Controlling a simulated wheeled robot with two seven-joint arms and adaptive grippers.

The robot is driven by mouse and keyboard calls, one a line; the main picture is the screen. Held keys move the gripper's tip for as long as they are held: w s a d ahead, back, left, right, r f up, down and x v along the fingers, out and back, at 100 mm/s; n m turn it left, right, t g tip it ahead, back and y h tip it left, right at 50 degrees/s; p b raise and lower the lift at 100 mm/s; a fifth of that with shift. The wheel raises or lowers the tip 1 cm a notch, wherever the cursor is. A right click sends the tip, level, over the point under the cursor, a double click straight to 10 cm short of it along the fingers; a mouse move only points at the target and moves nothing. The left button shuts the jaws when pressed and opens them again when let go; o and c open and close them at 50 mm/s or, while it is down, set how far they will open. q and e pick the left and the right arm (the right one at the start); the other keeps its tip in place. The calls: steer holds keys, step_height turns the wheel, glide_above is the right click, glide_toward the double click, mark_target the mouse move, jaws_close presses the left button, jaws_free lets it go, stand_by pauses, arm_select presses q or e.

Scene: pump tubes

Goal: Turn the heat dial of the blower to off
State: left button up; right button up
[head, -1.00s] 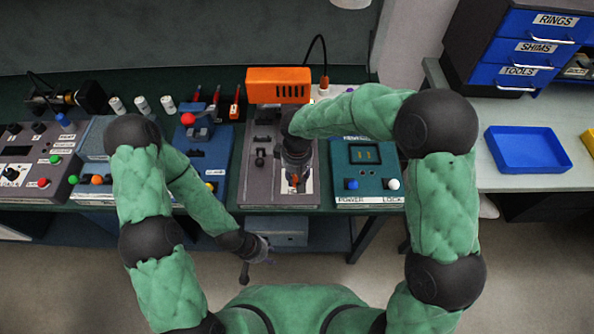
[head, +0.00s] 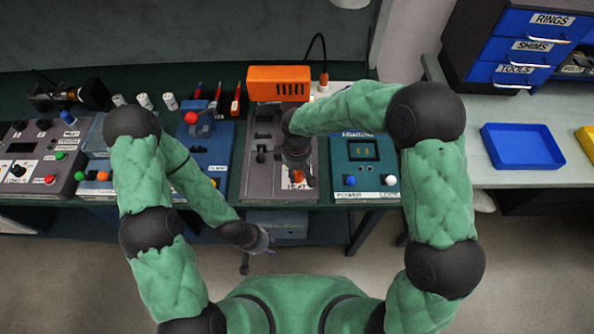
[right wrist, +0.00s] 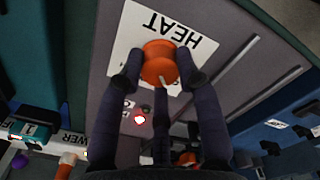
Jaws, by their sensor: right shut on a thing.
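The blower has an orange housing (head: 278,81) behind a grey panel (head: 250,180). In the right wrist view its heat dial (right wrist: 160,58) is an orange knob with a pale pointer mark, on a white plate (right wrist: 133,28) printed HEAT that appears upside down. My right gripper (right wrist: 158,74) has its fingers around the dial, shut on it.
A teal device (head: 365,165) with blue and white knobs stands right of the panel. A blue device (head: 205,155) with a red-topped lever stands to the left. A red light (right wrist: 139,119) shows near the dial. A blue tray (head: 525,147) sits on the right-hand table.

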mark_target(297, 174)
steer(key=o, duration=1.1)
steer(key=shift+o, duration=0.2)
step_height(297, 174, up, 12)
